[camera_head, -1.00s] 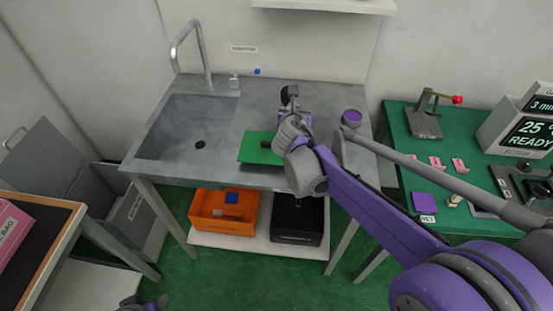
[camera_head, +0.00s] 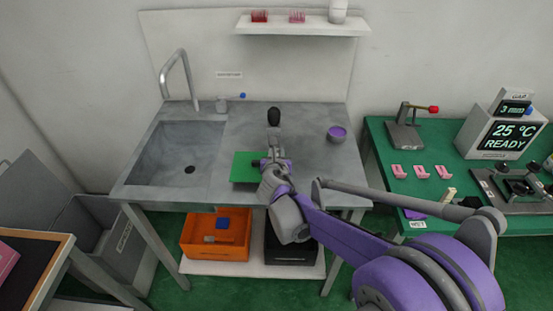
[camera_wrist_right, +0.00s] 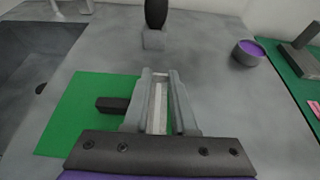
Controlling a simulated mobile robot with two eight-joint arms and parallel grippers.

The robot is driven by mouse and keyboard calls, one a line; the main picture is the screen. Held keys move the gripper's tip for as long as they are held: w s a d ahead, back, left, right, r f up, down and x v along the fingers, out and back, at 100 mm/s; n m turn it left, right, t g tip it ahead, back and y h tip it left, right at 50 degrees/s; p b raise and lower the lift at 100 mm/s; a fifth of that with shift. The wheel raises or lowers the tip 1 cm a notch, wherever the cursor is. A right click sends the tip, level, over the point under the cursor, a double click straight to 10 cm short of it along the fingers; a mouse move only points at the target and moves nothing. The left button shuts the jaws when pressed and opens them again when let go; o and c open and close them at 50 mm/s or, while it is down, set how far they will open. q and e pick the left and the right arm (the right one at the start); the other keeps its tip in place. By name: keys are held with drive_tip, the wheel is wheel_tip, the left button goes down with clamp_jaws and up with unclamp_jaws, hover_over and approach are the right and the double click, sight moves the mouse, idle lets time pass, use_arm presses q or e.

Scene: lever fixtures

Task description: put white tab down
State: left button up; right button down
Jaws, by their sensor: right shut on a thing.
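My right gripper (camera_head: 274,150) is over the grey counter, at the right edge of a green mat (camera_head: 244,168). In the right wrist view its two fingers (camera_wrist_right: 158,85) are closed around a narrow whitish strip, which looks like the white tab (camera_wrist_right: 157,108). Its lower end is hidden by the gripper body. I cannot tell whether the strip touches the counter. A dark block (camera_wrist_right: 112,104) lies on the mat beside the left finger. A black handle (camera_wrist_right: 156,14) on a small grey block stands just beyond the fingertips. My left gripper is not in view.
A sink (camera_head: 180,155) with a tall tap is at the left of the counter. A purple-topped bowl (camera_head: 337,134) stands at right. A green table (camera_head: 385,150) holds pink pieces, a red-knobbed fixture (camera_head: 408,128) and a display. An orange bin (camera_head: 205,245) sits below.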

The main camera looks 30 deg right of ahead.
wheel_tip(320, 180, down, 2)
drive_tip(key=shift+f, duration=0.1)
drive_tip(key=shift+f, duration=0.1)
drive_tip(key=c, duration=1)
unclamp_jaws()
